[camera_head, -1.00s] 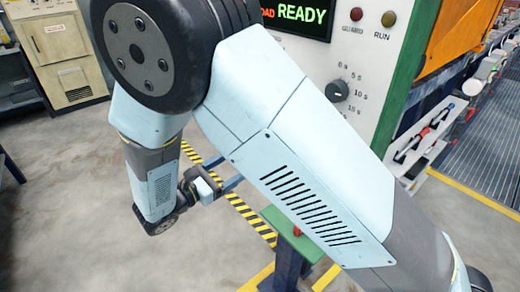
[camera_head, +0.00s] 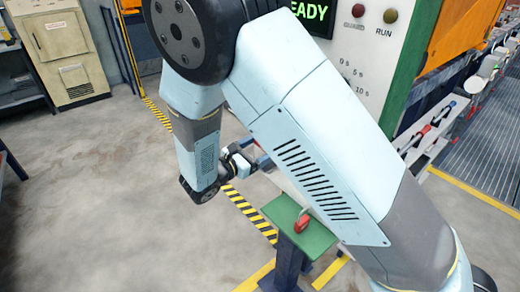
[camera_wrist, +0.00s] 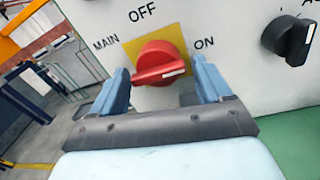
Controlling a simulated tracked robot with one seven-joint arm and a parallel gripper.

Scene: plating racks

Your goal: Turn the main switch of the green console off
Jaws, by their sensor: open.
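The green-edged console (camera_head: 408,75) has a pale front panel, partly covered by my arm in the head view. In the wrist view its main switch (camera_wrist: 155,60) is a red rotary knob on a yellow plate, with MAIN to its left, OFF above and ON to its right. My gripper (camera_wrist: 162,82) is open, one blue finger to each side of the knob. I cannot tell whether either finger touches it. The switch is hidden behind my arm in the head view.
A black knob (camera_wrist: 288,37) sits right of the main switch. A green-topped stand (camera_head: 318,240) with a red handle (camera_head: 302,223) is below my arm. Racks (camera_head: 432,130) lie to the right. Open floor (camera_head: 90,190) is at the left, with a beige cabinet (camera_head: 68,60) behind.

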